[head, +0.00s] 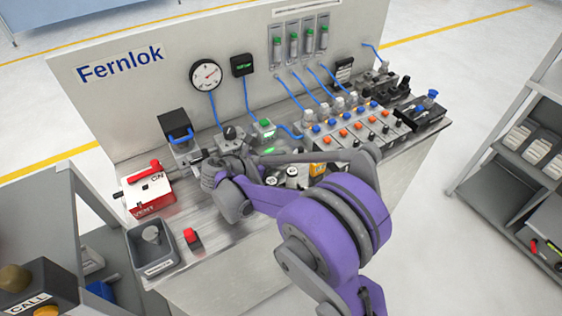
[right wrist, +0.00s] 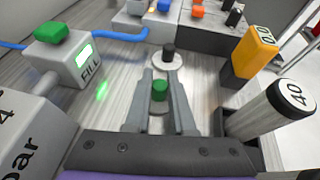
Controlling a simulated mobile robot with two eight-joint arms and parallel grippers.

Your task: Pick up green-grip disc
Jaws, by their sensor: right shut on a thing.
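The green-grip disc (right wrist: 160,88) is a pale flat disc with a green knob. In the right wrist view it sits between the two grey fingers of my right gripper (right wrist: 161,76), which is shut on the knob. The disc is low over the metal bench top; I cannot tell whether it touches it. In the head view my purple right arm reaches over the bench, and its hand and wrist hide the disc. My left gripper is not in view.
A disc with a black grip (right wrist: 168,57) lies just beyond the fingertips. The FILL box (right wrist: 75,60) with a green button stands left. An orange block (right wrist: 255,52) and a cylinder marked 40 (right wrist: 268,110) stand right. A grey bin (head: 152,250) is at the bench's front left.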

